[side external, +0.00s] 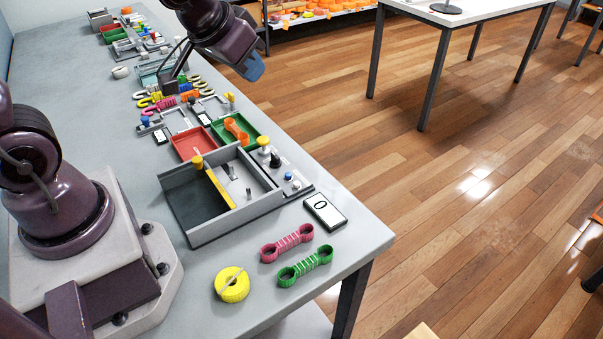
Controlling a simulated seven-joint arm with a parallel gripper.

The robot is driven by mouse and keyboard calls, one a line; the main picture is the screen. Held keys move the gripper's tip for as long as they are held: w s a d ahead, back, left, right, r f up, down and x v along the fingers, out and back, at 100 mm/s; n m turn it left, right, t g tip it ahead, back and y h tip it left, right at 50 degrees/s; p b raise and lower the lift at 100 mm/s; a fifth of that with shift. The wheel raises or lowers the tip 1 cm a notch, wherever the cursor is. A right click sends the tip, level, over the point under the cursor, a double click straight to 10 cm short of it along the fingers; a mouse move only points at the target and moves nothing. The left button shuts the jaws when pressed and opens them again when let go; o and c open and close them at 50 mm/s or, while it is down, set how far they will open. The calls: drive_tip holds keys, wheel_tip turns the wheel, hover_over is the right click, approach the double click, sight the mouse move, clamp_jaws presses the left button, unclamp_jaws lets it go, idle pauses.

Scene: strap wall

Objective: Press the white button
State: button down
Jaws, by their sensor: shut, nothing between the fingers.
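A small white round button (297,185) appears on the narrow grey panel at the right side of the grey box, next to a small blue knob (288,176). It is tiny here, and I cannot tell whether it is pressed in. My gripper (170,78) is shut and empty. It is far up the table from this button, over the area by the clear-sided tray and the coloured straps. Its fingertips are small and dark, and I cannot tell their exact height above the table.
The grey box (215,232) has a yellow-edged sliding divider. A red tray (192,144) and a green tray (246,128) lie behind it. A digit card (325,211), pink strap (287,243), green strap (305,268) and yellow roll (231,284) lie near the front edge.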

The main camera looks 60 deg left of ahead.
drive_tip(key=s+d+r+m, duration=0.1)
drive_tip(key=s+r, duration=0.2)
drive_tip(key=s, duration=0.3)
drive_tip(key=s+d+r+m+g+h, duration=0.1)
drive_tip(key=s+d+r, duration=0.1)
drive_tip(key=s+r, duration=0.2)
drive_tip(key=s, duration=0.2)
drive_tip(key=shift+s, duration=0.35)
drive_tip(key=shift+r, duration=0.1)
drive_tip(key=w+f+m+g, duration=0.6)
drive_tip(key=w+f+m, duration=1.2)
drive_tip(key=w, duration=0.3)
drive_tip(key=shift+d+f+g+y, duration=0.25)
drive_tip(key=shift+d+g+y, duration=0.05)
drive_tip(key=shift+d, duration=0.05)
drive_tip(key=shift+f, duration=0.1)
